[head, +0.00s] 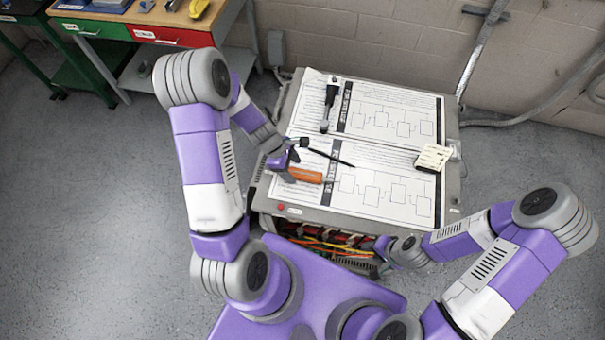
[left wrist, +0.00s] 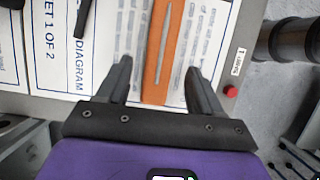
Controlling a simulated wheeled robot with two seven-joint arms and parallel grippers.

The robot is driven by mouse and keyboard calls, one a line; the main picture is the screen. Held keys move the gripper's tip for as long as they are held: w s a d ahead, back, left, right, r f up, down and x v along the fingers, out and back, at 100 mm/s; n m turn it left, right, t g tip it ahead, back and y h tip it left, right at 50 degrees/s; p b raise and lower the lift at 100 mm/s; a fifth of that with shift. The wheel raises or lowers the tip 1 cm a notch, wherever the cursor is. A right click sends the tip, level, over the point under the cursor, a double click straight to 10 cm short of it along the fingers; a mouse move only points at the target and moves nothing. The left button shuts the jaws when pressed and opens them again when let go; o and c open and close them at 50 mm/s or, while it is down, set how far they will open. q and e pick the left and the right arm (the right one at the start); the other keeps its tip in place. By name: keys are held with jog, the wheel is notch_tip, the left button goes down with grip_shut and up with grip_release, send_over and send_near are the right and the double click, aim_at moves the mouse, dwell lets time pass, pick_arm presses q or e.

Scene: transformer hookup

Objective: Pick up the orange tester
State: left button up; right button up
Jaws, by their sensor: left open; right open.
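The orange tester (head: 308,176) lies on the lower diagram sheet near the left side of the grey cabinet top. In the left wrist view the tester (left wrist: 158,85) runs lengthwise between my two open fingers, with a grey pointed strip along its face. My left gripper (head: 292,157) is open above its left end, which is partly hidden by the gripper in the head view. The left wrist view shows a gap between each finger of the left gripper (left wrist: 158,70) and the tester. My right gripper (head: 384,246) is low by the cabinet's front, open and empty.
A thin black stick (head: 333,158) lies close beside the tester. A black-and-grey tool (head: 329,104) and a cream note block (head: 433,158) rest on the sheets. A red button (head: 281,207) is at the cabinet's front edge. Coloured wires (head: 325,246) show below.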

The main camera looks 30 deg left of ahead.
pick_arm(q)
jog(key=shift+x, duration=1)
jog(key=shift+c, duration=0.2)
